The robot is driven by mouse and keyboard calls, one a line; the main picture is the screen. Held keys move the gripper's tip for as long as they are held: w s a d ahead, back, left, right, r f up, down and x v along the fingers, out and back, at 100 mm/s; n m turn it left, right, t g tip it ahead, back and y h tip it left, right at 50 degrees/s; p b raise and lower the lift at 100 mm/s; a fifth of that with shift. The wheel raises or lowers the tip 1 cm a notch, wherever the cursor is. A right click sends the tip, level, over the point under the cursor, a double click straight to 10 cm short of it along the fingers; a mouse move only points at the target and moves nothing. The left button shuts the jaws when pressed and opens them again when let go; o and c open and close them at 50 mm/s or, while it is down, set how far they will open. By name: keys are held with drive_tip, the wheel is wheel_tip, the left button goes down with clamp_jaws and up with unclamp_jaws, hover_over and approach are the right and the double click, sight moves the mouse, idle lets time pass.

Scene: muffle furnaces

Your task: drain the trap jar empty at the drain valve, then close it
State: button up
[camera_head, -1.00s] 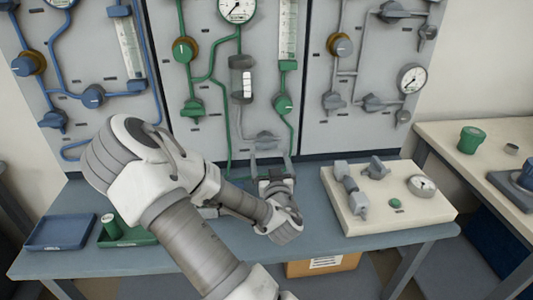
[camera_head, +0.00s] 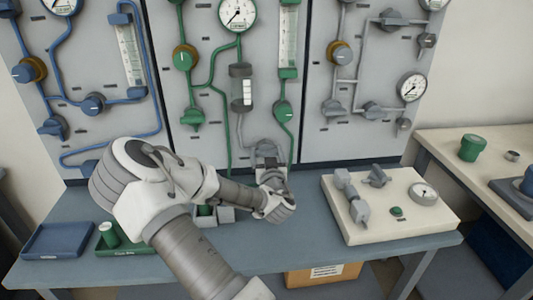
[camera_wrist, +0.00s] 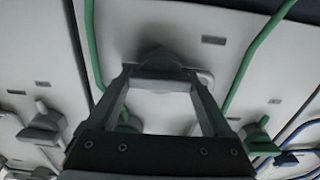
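The trap jar (camera_head: 241,88) is a clear upright cylinder with dark ends and a white label on the middle panel. I cannot read its liquid level. Below it, at the end of the grey tube, is a grey drain valve, mostly hidden behind my gripper (camera_head: 267,152) in the head view. In the wrist view, the fingers of my gripper (camera_wrist: 164,76) stand apart, with their tips at a grey valve handle (camera_wrist: 165,58). The handle lies just beyond or between the tips; contact is unclear.
Green tubes run down the panel on both sides of the valve. A small grey open holder (camera_head: 225,214) sits below my forearm.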

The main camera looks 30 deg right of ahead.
drive_tip(key=c, duration=0.7)
drive_tip(key=shift+n, duration=0.3)
drive_tip(key=n, duration=0.3)
drive_tip(key=shift+a+n+b, duration=0.1)
drive_tip(key=shift+n+b, duration=0.2)
drive_tip(key=shift+n, duration=0.1)
drive_tip(key=n, duration=0.4)
drive_tip(key=shift+f+b, duration=0.1)
drive_tip(key=shift+b, duration=0.2)
drive_tip(key=n, duration=0.5)
drive_tip(key=shift+a+f, duration=0.1)
drive_tip(key=shift+n+b, duration=0.3)
drive_tip(key=shift+n, duration=2)
